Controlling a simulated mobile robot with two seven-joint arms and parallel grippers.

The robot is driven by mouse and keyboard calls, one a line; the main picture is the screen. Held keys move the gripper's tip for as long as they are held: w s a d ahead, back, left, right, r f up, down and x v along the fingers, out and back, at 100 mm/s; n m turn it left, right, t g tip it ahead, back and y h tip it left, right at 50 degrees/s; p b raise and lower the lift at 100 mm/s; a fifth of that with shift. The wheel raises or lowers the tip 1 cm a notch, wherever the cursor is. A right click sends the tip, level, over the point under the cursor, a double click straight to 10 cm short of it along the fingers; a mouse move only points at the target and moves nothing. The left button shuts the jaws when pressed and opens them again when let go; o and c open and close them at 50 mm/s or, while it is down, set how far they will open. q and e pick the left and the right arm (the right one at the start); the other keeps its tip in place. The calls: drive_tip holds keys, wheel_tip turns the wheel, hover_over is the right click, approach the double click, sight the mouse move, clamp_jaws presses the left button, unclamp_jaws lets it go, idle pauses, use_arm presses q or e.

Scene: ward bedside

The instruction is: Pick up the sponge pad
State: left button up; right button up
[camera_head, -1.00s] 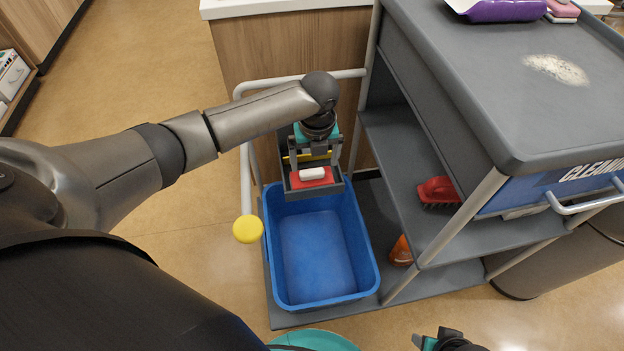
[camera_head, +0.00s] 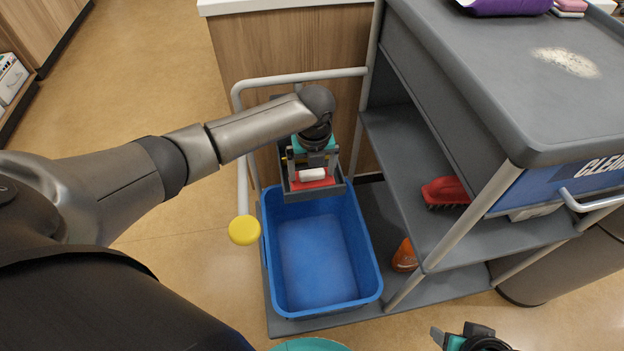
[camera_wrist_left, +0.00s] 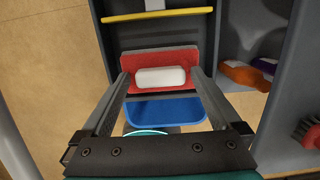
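A red pad with a white rounded block on its face (camera_head: 313,176), which looks like the sponge pad, sits in the grey wringer tray (camera_head: 300,193) at the back of the blue bucket (camera_head: 340,296). It also shows in the left wrist view (camera_wrist_left: 160,77). My left gripper (camera_head: 312,182) is over the tray, its fingers apart on either side of the white block. In the left wrist view the fingertips are near the red pad's side edges; whether they touch it I cannot tell. My right gripper (camera_head: 470,338) is cut off at the bottom edge.
The grey cleaning cart (camera_head: 470,80) stands to the right, with a red brush (camera_head: 446,191) and an orange bottle (camera_head: 404,256) on its shelves. Pink pads (camera_head: 570,6) and a purple pack (camera_head: 507,6) lie on top. A handle rail with a yellow disc (camera_head: 244,230) is left of the bucket.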

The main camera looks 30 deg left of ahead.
use_arm(q)
drive_tip(key=c, duration=1.1)
drive_tip(key=shift+r, duration=0.1)
drive_tip(key=shift+c, duration=0.2)
drive_tip(key=shift+r, duration=0.15)
drive_tip(key=shift+r+p, duration=0.5)
drive_tip(key=shift+r, duration=0.1)
drive_tip(key=shift+r+p, duration=0.35)
drive_tip(key=shift+r, duration=0.35)
wheel_tip(320, 180, up, 9)
drive_tip(key=p, duration=0.4)
wheel_tip(320, 180, up, 6)
drive_tip(key=p, duration=0.3)
hover_over(311, 171)
drive_tip(key=shift+s+d+r+p, duration=0.1)
drive_tip(key=shift+r+p, duration=0.1)
drive_tip(key=shift+r, duration=0.3)
drive_tip(key=shift+d+r+p, duration=0.1)
drive_tip(key=shift+r+p, duration=0.05)
drive_tip(key=shift+r, duration=0.3)
use_arm(e)
drive_tip(key=s+d+f+g, duration=0.1)
drive_tip(key=s+f, duration=0.3)
drive_tip(key=f, duration=0.4)
drive_tip(key=s+d+f, duration=0.3)
drive_tip(key=s+f, duration=0.1)
drive_tip(key=f, duration=0.5)
drive_tip(key=shift+s+d+g+h, duration=0.25)
drive_tip(key=shift+g+h, duration=0.05)
drive_tip(key=shift+g, duration=0.1)
